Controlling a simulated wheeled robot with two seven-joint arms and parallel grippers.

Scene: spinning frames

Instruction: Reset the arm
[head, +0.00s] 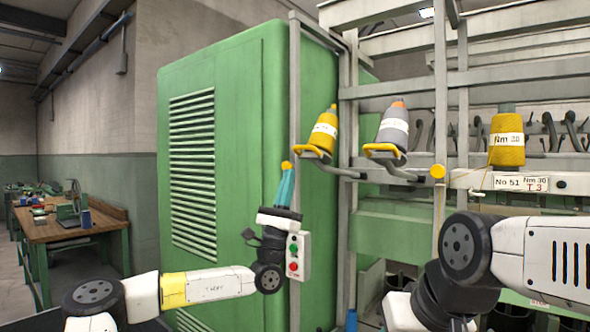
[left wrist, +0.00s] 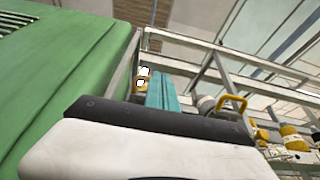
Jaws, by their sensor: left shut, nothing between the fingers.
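My left arm comes in from the lower left in the head view. Its gripper (head: 285,184) points up, its teal fingers shut together and empty, in front of the right edge of the green cabinet (head: 245,90). The teal fingers also show in the left wrist view (left wrist: 160,92). A small orange-yellow tip (head: 287,166) shows at the fingertips; I cannot tell whether it touches them. My right arm (head: 480,250) is folded at the lower right, and its gripper is not in view.
A button box (head: 297,255) shows close beside my left wrist. A yellow cone (head: 323,130) and a grey cone (head: 393,128) sit on holders of the spinning frame (head: 440,80). Another yellow bobbin (head: 507,140) is at right. A workbench (head: 75,228) stands far left.

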